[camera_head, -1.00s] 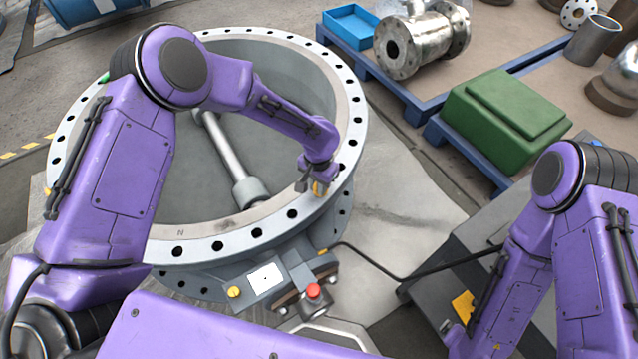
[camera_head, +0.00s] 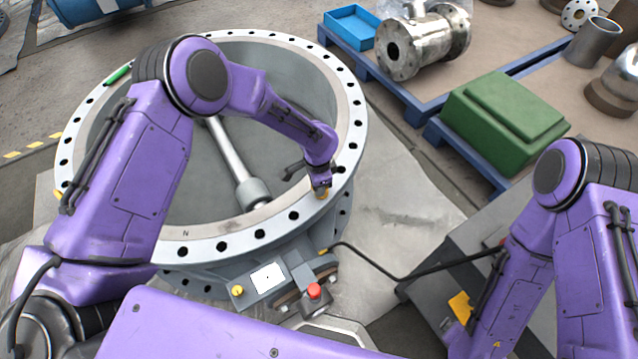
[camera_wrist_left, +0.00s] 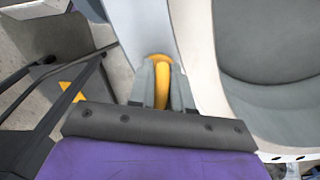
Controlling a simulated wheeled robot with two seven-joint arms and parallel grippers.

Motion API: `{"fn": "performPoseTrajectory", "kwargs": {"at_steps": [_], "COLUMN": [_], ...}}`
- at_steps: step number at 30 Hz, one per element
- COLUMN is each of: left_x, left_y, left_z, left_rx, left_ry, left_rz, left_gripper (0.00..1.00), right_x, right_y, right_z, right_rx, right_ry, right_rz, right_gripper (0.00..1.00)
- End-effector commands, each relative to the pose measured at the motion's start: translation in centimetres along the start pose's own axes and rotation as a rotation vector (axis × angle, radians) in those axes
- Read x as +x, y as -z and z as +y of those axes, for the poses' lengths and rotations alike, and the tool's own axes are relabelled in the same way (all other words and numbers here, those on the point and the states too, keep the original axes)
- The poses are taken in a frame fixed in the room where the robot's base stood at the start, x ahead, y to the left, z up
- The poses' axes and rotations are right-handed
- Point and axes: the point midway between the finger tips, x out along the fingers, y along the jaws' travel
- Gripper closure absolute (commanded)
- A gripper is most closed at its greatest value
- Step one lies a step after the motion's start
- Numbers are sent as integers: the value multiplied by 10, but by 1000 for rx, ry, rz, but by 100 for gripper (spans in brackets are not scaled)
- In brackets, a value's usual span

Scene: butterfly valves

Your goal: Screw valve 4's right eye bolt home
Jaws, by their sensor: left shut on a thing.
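Valve 4 (camera_head: 205,246) is the large grey ring with a holed flange, lying flat. Its right eye bolt (camera_head: 323,195) is yellow and stands on the flange's right front part. My left gripper (camera_head: 321,183) is above the flange and shut on this eye bolt. In the left wrist view the yellow eye bolt (camera_wrist_left: 163,88) is between the two grey fingers of the left gripper (camera_wrist_left: 161,74), with its base at the flange face. Its thread is hidden. My right arm shows at the right, but its gripper is not in view.
A shaft (camera_head: 228,152) crosses inside the ring. A green marker-like stick (camera_head: 118,73) lies on the far left rim. A green box (camera_head: 508,118) and a metal valve (camera_head: 412,45) stand on pallets at right.

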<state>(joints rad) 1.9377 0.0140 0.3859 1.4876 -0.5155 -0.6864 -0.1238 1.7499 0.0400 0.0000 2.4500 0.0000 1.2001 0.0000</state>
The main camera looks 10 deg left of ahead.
Motion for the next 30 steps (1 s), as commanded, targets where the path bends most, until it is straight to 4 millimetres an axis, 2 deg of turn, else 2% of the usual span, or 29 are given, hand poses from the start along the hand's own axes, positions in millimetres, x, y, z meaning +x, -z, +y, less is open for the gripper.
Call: {"fn": "performPoseTrajectory", "kwargs": {"at_steps": [13, 30], "left_x": [0, 0], "left_y": [1, 4], "left_z": [-5, -9], "left_rx": [422, 962], "left_ry": [1, 1], "left_rz": [0, 0], "left_gripper": [100, 100], "right_x": [-7, -6], "right_y": [3, 2], "right_z": [1, 0], "right_rx": [0, 0], "right_ry": [0, 0], "right_rz": [0, 0], "right_gripper": [10, 10]}}
